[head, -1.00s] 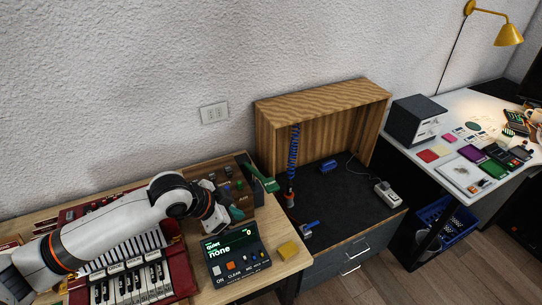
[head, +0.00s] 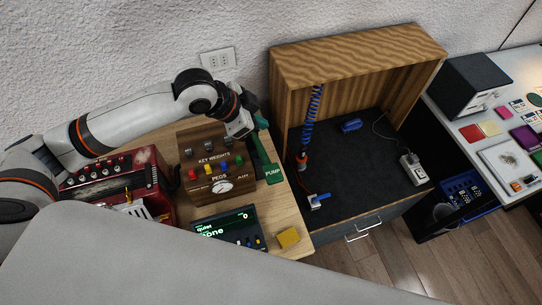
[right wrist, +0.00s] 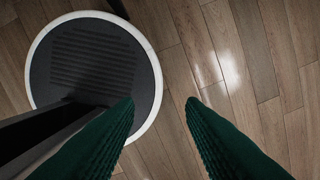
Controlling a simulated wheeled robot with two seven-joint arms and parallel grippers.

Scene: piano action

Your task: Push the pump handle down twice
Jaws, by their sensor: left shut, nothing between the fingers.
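The pump handle (head: 272,174) is a green lever with the word PUMP on its end. It sticks out from the right side of the wooden box (head: 210,190) marked KEY WEIGHTS and PEGS, which has a dial. My left gripper (head: 261,122) is at the upper right of the box, just behind the handle, with its fingers shut and empty. The wrist partly hides the fingers, and I cannot tell whether they touch the lever. My right gripper (right wrist: 160,103) is open and empty above the wood floor.
A red accordion (head: 115,185) lies left of the box. A dark display unit (head: 228,228) and a yellow block (head: 288,237) are in front. To the right is an open wooden cabinet (head: 350,55) with a blue coiled cord (head: 313,105) and a power strip (head: 413,168).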

